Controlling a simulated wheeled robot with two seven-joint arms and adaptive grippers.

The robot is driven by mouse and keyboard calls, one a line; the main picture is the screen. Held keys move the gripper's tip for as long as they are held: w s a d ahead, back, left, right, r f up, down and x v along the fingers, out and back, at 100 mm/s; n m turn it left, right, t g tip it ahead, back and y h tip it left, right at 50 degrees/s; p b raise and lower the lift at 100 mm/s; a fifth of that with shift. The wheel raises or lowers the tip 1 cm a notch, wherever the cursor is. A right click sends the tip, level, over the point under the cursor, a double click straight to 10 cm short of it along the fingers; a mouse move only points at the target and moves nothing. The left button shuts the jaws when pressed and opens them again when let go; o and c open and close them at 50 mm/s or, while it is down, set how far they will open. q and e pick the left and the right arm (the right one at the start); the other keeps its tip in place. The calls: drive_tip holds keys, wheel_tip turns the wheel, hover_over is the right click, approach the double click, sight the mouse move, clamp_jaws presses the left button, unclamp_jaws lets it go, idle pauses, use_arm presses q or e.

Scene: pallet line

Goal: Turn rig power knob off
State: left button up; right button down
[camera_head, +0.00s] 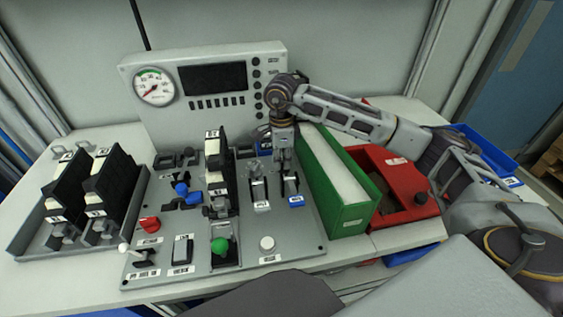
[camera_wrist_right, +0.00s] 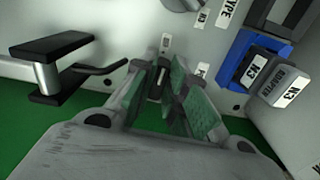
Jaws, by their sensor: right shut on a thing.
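A red knob (camera_head: 149,224) sits at the left front of the grey control panel (camera_head: 300,246), with a label too small to read. I cannot tell whether it is the rig power knob. My right gripper (camera_head: 284,146) points down at the back right of the panel, well away from the red knob. In the right wrist view its green-padded fingers (camera_wrist_right: 160,88) are closed around a small dark part that is mostly hidden. A blue piece with a grey adapter block (camera_wrist_right: 264,72) stands beside them. My left gripper is not in view.
A gauge console (camera_head: 215,130) stands behind the panel. Black units (camera_head: 110,190) fill a tray at left. A green box (camera_head: 353,217) and a red case (camera_head: 405,208) stand at right. A green knob (camera_head: 220,245) and a white button (camera_head: 267,243) are at the panel's front.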

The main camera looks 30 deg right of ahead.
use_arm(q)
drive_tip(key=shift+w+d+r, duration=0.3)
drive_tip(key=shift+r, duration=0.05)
use_arm(e)
drive_tip(key=shift+r+n, duration=0.1)
drive_tip(key=shift+n, duration=0.3)
drive_tip(key=c, duration=1.4)
unclamp_jaws()
drive_tip(key=shift+c, duration=0.2)
wheel_tip(320, 180, up, 12)
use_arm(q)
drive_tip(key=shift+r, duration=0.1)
use_arm(e)
drive_tip(key=shift+r, duration=0.1)
